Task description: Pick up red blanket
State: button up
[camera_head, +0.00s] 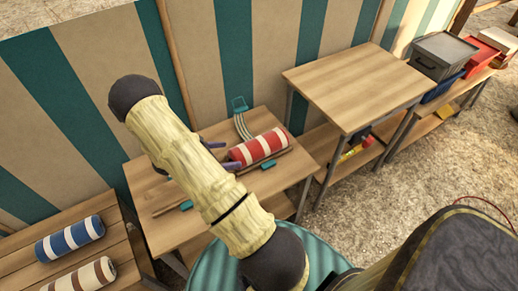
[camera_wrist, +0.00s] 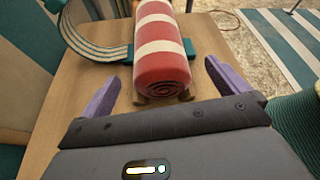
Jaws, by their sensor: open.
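The red blanket (camera_head: 259,147) is a roll with white stripes, lying on a low wooden table (camera_head: 158,230). In the wrist view the red blanket (camera_wrist: 161,62) lies lengthwise away from me, its rolled end facing my gripper (camera_wrist: 154,85). The two purple fingers are spread apart, one on each side of the near end, and do not visibly touch it. In the head view my arm hides part of the table and most of my gripper; a purple finger (camera_head: 215,144) shows at the blanket's left end.
A teal strap-like item (camera_head: 241,113) lies behind the blanket. A blue striped roll (camera_head: 70,238) and a brown striped roll (camera_head: 84,276) lie on a slatted bench at left. A taller wooden table (camera_head: 352,84) stands at right. A striped fabric wall (camera_head: 85,110) runs behind.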

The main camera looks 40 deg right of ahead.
aim_at(244, 153)
jog(key=shift+x, duration=1.15)
jog(key=b+x, duration=0.1)
jog(key=x, duration=0.4)
jog(key=shift+w+f, duration=0.1)
jog(key=shift+f, duration=0.15)
jog(key=c, duration=1.2)
notch_tip(244, 153, up, 10)
jog(key=shift+r+p, duration=0.1)
jog(key=shift+p, duration=0.9)
